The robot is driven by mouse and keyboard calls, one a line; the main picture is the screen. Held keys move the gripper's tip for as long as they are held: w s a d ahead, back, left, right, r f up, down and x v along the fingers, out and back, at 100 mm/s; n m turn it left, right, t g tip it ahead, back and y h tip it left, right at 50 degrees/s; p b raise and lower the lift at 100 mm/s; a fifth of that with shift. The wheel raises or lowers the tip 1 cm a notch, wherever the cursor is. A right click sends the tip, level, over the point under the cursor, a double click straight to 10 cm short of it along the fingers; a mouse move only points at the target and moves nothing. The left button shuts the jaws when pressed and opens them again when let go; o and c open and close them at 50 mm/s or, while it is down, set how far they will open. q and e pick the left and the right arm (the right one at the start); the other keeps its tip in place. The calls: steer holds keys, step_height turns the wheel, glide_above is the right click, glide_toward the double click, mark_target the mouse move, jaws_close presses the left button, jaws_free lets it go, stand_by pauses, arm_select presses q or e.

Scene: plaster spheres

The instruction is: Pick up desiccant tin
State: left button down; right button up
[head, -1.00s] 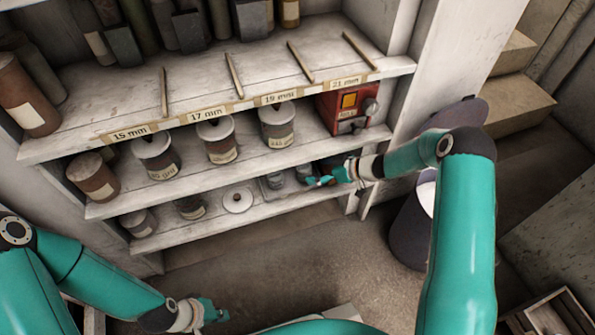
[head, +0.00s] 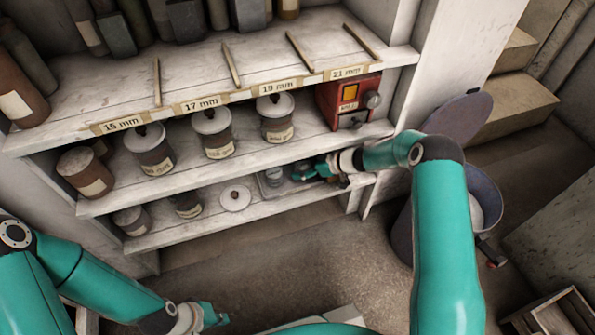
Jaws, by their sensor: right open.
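No label that I can read marks the desiccant tin, so I cannot tell which tin it is. Lidded tins with paper labels stand on the middle shelf: a left one (head: 151,152), a middle one (head: 214,135) and a right one (head: 276,121). On the lower shelf a small tin (head: 274,177) stands on a tray at the right, just left of my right gripper. My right gripper (head: 305,173) is open and reaches in over the lower shelf, under the middle shelf; its fingers are small and partly hidden. My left gripper (head: 214,317) hangs low, away from the shelves.
A red box (head: 342,103) stands at the middle shelf's right end, above my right gripper. A round lid (head: 235,198) lies on the lower shelf. A dark bin (head: 480,206) stands right of the shelves, behind my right arm. The floor ahead (head: 290,245) is clear.

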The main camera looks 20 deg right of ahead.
steer(key=c, duration=1.3)
steer(key=shift+r, duration=0.1)
